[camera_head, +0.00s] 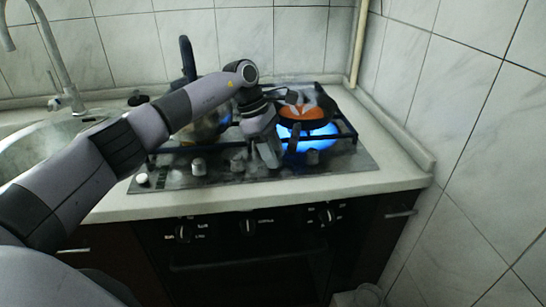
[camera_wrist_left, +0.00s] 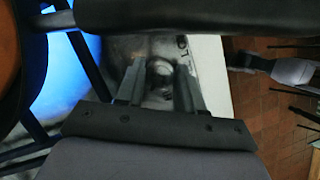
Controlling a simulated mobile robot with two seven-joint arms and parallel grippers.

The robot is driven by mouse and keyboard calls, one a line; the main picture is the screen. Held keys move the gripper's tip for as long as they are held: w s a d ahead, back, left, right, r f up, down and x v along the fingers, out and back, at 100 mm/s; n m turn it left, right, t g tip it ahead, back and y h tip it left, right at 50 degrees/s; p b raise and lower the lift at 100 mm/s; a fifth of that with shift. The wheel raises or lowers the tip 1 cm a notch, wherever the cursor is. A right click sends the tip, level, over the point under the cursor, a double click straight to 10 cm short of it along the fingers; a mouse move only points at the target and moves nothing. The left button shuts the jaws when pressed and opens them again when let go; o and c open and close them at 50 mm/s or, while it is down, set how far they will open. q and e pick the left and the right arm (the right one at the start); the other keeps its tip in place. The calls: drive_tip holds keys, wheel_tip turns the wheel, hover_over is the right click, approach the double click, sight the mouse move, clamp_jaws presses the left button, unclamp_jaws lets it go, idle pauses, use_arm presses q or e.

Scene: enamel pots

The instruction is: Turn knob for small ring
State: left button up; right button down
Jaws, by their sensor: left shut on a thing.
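My left gripper (camera_head: 268,155) reaches down to the front of the stove top (camera_head: 345,163), in front of the right burner. In the left wrist view its two fingers (camera_wrist_left: 158,85) are closed on the sides of a round control knob (camera_wrist_left: 160,68). The fingers hide much of this knob in the head view. Blue flame (camera_head: 310,130) glows under an orange pan (camera_head: 304,112) on the right burner. More stove knobs stand to the left: a pale one (camera_head: 143,180) and a grey one (camera_head: 198,166). I cannot tell which ring each knob serves. My right gripper is not in view.
A pot (camera_head: 205,127) stands on the left burner, partly behind my left arm, with blue flame beside it. A sink (camera_head: 35,145) is at the left. Oven knobs (camera_head: 326,215) line the front below the counter. A tiled wall (camera_head: 470,140) bounds the right side.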

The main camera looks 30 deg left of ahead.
use_arm(q)
drive_tip(key=m+g+b, duration=0.1)
drive_tip(key=m, duration=0.2)
drive_tip(key=shift+w+m, duration=0.15)
drive_tip(key=shift+m, duration=0.15)
drive_tip(key=shift+m+g+b, duration=0.4)
drive_tip(key=shift+m+g, duration=0.1)
drive_tip(key=shift+m, duration=0.4)
drive_tip(key=shift+m+y, duration=0.3)
drive_tip(key=shift+m, duration=0.2)
drive_tip(key=o, duration=1)
drive_tip(key=shift+r, duration=0.15)
